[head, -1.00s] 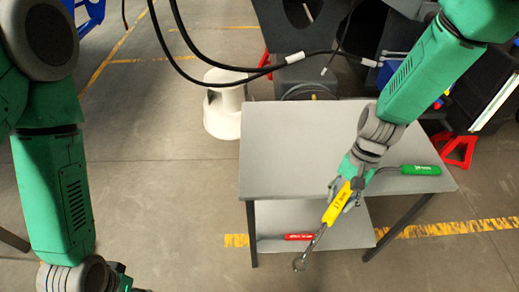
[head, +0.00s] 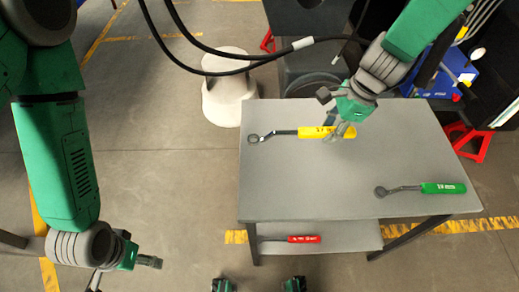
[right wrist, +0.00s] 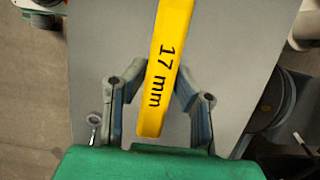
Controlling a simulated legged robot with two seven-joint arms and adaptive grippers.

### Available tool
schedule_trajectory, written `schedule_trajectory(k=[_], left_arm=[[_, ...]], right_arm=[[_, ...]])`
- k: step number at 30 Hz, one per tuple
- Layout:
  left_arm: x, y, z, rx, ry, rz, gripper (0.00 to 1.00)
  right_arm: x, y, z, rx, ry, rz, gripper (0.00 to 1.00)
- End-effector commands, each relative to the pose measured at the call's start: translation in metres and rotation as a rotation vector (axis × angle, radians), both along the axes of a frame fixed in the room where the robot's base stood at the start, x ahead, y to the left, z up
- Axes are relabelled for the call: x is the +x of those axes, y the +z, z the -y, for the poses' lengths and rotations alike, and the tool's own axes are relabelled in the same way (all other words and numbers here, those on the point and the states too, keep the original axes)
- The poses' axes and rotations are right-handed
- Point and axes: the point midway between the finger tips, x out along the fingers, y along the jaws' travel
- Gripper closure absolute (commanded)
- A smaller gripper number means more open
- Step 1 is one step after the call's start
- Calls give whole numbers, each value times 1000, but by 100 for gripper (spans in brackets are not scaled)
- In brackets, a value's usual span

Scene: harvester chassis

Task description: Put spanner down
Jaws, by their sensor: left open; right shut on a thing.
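A yellow-handled spanner (head: 312,132) marked 17 mm lies level over the far part of the grey table top (head: 310,185), its dark ring end pointing left. My right gripper (head: 342,128) is shut on its yellow handle. In the right wrist view the handle (right wrist: 165,65) runs between the two fingers of that gripper (right wrist: 158,78). I cannot tell whether the spanner touches the table. My left gripper (head: 124,272) is open and empty, low at the left, away from the table.
A green-handled spanner (head: 442,188) lies on the table's right side. A red-handled spanner (head: 304,239) lies on the lower shelf. A white round stool (head: 228,98) stands behind the table's left corner. Black cables hang above. The table's middle and front left are clear.

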Motion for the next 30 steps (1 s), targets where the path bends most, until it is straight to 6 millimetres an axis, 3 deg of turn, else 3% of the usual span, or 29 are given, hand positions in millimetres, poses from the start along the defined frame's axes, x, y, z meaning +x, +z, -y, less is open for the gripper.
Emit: schedule_trajectory(k=[6, 15, 22, 27, 30], left_arm=[[-1, 0, 0, 1, 1, -2, 22], [-1, -3, -1, 1, 1, -3, 22], [-1, -4, 0, 0, 1, -2, 22], [-1, -4, 0, 0, 1, -2, 22], [-1, -4, 0, 0, 1, -2, 22]], right_arm=[[-2, -3, -5, -6, 3, -1, 100], [0, -57, 3, 2, 1, -5, 100], [-1, -75, 1, 1, 1, -3, 100], [-1, -98, -3, -3, 3, -3, 100], [0, -101, -4, -5, 3, 0, 100]])
